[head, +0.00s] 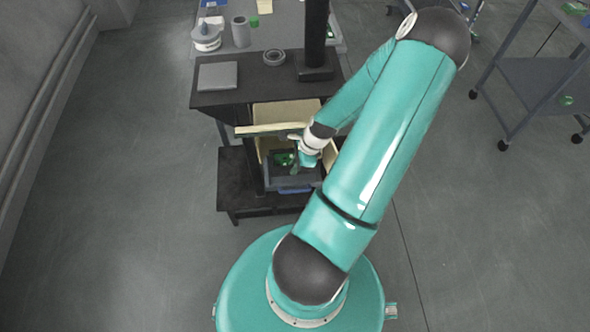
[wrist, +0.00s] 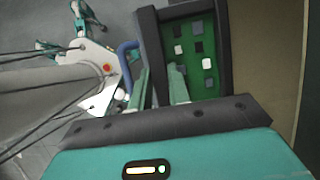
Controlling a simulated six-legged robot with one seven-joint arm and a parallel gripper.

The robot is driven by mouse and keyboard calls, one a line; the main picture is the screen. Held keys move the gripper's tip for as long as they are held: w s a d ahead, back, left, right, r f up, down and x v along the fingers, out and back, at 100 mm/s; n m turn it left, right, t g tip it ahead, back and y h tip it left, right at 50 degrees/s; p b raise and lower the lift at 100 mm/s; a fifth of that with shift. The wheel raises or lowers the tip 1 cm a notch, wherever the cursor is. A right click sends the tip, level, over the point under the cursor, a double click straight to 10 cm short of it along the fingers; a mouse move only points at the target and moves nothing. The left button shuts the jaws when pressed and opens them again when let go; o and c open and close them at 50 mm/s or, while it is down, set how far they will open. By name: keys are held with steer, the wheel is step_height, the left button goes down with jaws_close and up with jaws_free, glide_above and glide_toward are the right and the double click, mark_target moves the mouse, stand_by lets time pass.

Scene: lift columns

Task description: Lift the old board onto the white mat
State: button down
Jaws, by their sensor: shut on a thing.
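A green board (wrist: 202,75) with several dark and white chips lies inside a dark-walled tray (wrist: 153,50) in the wrist view. In the head view the board (head: 284,159) shows as a small green patch in the dark tray (head: 290,181). My gripper (wrist: 161,80) has one finger on each side of the tray's near wall and is shut on that wall, beside the board. In the head view my gripper (head: 298,160) is at the tray, and my wrist hides part of it. I cannot make out a clearly white mat.
A pale open drawer (head: 290,112) surrounds the tray under a black worktop (head: 245,97). On the worktop are a flat grey square (head: 217,76), a dark ring (head: 274,57) and a black column (head: 316,40). A wheeled cart (head: 540,85) stands at right. Floor on the left is clear.

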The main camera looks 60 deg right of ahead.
step_height(320, 180, up, 6)
steer(key=shift+f, duration=0.1)
steer(key=shift+r, duration=0.55)
stand_by(0.7)
steer(key=shift+d+r, duration=0.1)
steer(key=shift+r, duration=2.35)
